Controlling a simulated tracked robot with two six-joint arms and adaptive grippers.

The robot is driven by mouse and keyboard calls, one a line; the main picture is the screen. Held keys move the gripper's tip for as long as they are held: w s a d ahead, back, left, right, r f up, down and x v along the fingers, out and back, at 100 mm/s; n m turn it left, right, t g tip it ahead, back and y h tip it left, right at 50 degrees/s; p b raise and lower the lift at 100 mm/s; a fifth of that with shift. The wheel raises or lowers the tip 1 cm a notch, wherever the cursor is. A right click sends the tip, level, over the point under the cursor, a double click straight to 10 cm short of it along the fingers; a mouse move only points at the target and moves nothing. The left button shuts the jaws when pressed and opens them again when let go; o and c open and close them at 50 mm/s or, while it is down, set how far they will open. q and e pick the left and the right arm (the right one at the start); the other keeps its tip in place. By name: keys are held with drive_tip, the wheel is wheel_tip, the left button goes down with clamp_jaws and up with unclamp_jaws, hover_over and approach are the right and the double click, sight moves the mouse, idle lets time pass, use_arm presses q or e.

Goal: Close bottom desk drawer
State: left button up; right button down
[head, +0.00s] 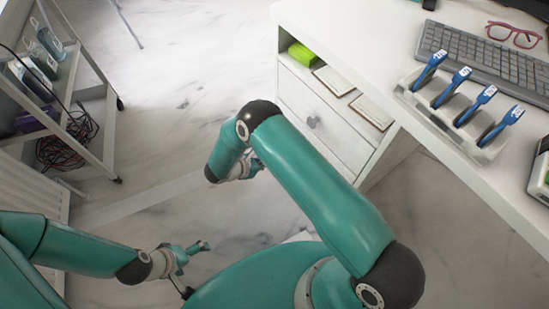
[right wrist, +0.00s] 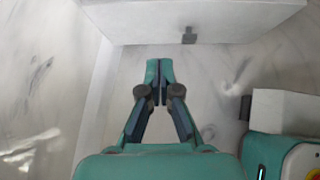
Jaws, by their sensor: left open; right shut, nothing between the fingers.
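The white desk (head: 402,47) stands at the right of the head view, with drawer fronts (head: 325,110) below an open shelf and a grey handle (head: 313,122). My right arm hides the lower part of the drawers there. In the right wrist view a white drawer panel (right wrist: 130,22) with a dark handle (right wrist: 188,35) crosses the top, beyond my right gripper (right wrist: 158,82). How far that drawer stands out I cannot tell. My right gripper is shut and empty, apart from the panel; the head view shows it low before the desk (head: 246,168). My left gripper (head: 190,256) is open and empty over the floor.
A cart (head: 108,125) with bottles (head: 45,42) and a cable bundle (head: 68,145) stands at the left. The desk top bears a keyboard (head: 490,65), red glasses (head: 514,35) and a holder (head: 415,98) with several blue-topped items. Marble floor between cart and desk is clear.

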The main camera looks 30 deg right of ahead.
drive_tip(key=d+r+b+x, duration=0.2)
drive_tip(key=x, duration=1)
drive_tip(key=shift+s+d, duration=0.1)
